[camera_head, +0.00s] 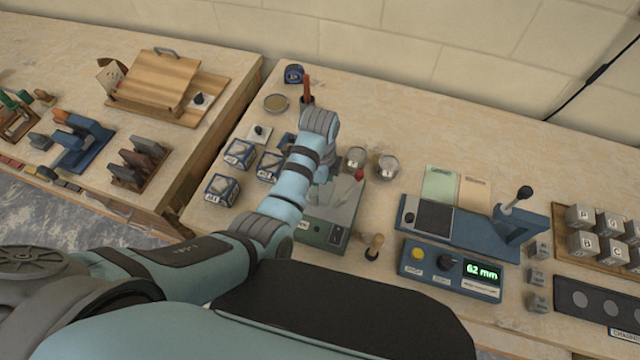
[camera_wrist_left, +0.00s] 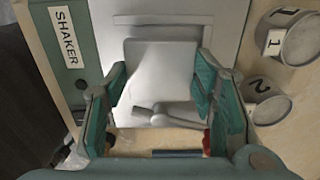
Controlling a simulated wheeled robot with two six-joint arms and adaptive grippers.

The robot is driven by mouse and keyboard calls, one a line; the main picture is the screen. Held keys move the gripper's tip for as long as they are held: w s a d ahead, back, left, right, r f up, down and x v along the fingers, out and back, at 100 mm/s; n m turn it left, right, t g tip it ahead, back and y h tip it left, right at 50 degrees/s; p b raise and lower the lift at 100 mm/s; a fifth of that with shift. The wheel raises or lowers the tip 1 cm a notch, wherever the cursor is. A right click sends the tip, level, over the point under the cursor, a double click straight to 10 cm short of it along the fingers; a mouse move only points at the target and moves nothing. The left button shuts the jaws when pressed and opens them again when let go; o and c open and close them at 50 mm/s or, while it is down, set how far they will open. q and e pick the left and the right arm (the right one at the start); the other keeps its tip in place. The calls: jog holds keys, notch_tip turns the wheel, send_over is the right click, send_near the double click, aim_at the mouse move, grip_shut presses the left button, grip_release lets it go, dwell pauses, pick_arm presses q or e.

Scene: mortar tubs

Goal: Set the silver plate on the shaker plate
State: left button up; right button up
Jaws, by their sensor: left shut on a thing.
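The silver plate (camera_wrist_left: 160,72) is a flat square, seen in the left wrist view between the teal fingers of my left gripper (camera_wrist_left: 163,80). The gripper is shut on it. Behind it lies the pale grey shaker plate (camera_wrist_left: 163,23) on the green shaker (camera_wrist_left: 66,72), which carries a SHAKER label. I cannot tell whether the two plates touch. In the head view the shaker (camera_head: 318,234) stands under my left arm, and my left gripper (camera_head: 323,172) is mostly hidden by its own wrist. The silver plate is not clear there. My right gripper is not in view.
Two round tubs, 1 (camera_head: 356,157) and 2 (camera_head: 387,166), stand close right of the shaker. A wooden-handled tool (camera_head: 374,247) stands front right. Labelled blue boxes (camera_head: 222,189) are at left. A blue gauge (camera_head: 450,270) reads 62 mm.

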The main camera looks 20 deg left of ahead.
pick_arm(q)
jog(key=shift+f, duration=0.25)
jog(key=o, duration=1.5)
jog(key=shift+s, duration=0.1)
